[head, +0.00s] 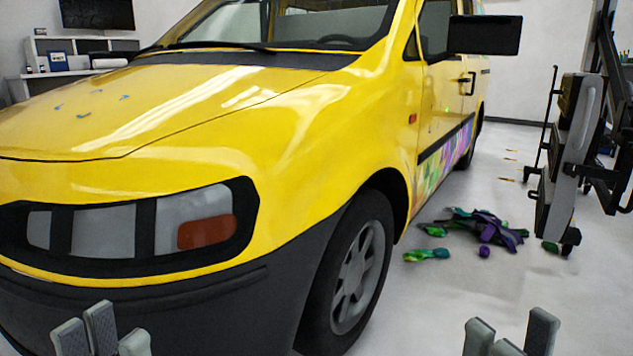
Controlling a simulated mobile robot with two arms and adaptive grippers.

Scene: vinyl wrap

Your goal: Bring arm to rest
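My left gripper (104,334) shows at the bottom left edge, in front of the van's dark bumper. Its finger tips point up and stand apart, with nothing seen between them. My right gripper (510,338) shows at the bottom right, over the pale floor. Its fingers are also spread and hold nothing that I can see. Both arms and the lower parts of both grippers are out of view. The yellow van (290,125) fills the left and middle of the view. Neither gripper appears to touch it.
Crumpled colourful vinyl scraps (485,227) lie on the floor beside the van's front wheel (357,275). A dark wheeled stand with grey panels (565,155) is at the right. A white desk (55,73) stands at the back left.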

